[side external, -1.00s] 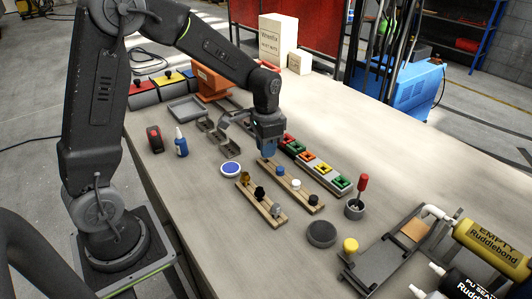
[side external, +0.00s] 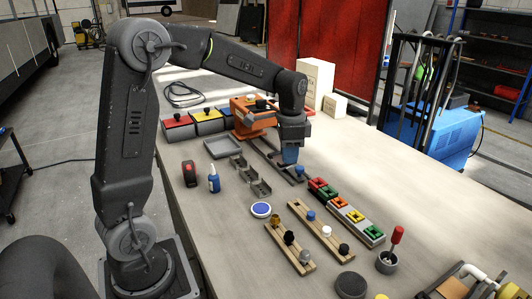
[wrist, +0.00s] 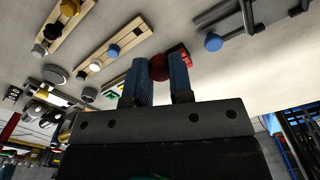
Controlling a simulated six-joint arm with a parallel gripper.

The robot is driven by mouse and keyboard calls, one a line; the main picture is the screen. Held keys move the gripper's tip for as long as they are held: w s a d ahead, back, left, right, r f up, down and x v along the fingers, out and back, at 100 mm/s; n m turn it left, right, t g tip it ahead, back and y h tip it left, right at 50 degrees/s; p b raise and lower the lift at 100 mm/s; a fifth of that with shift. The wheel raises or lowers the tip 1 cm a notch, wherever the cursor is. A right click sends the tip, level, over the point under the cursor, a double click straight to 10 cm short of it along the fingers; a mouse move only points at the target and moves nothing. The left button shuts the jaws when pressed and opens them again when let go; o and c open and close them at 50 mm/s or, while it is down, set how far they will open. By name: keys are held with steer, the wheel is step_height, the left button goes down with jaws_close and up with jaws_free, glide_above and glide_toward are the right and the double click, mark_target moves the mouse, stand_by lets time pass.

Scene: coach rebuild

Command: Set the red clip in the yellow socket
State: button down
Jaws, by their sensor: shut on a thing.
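My gripper (wrist: 159,78) has two blue fingers shut on a small red rounded piece, the red clip (wrist: 159,68), in the wrist view. In the side external view my gripper (side external: 290,160) points down beyond the far end of the socket row, and the clip is not distinguishable there.
Two wooden racks (side external: 290,247) with coloured knobs lie left of the sockets. A dark rail (side external: 268,155) runs behind my gripper. A cup with a red-handled tool (side external: 388,262) and a dark round puck (side external: 351,285) stand nearer. Open tabletop lies right of the row.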

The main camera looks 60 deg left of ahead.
steer(key=w+d+f+m, duration=0.1)
steer(key=w+d+m, duration=0.1)
steer(key=w+d, duration=0.45)
steer(key=w+d+f+m, duration=0.2)
steer(key=w+d, duration=0.1)
steer(key=d, duration=0.7)
steer(key=shift+s+f, duration=0.2)
steer(key=shift+f, duration=1.8)
steer(key=shift+f, duration=1.1)
stand_by(0.3)
steer(key=c, duration=0.5)
jaws_free()
steer(key=shift+d+r, duration=0.1)
steer(key=shift+r, duration=2.9)
steer(key=shift+s+r, duration=0.1)
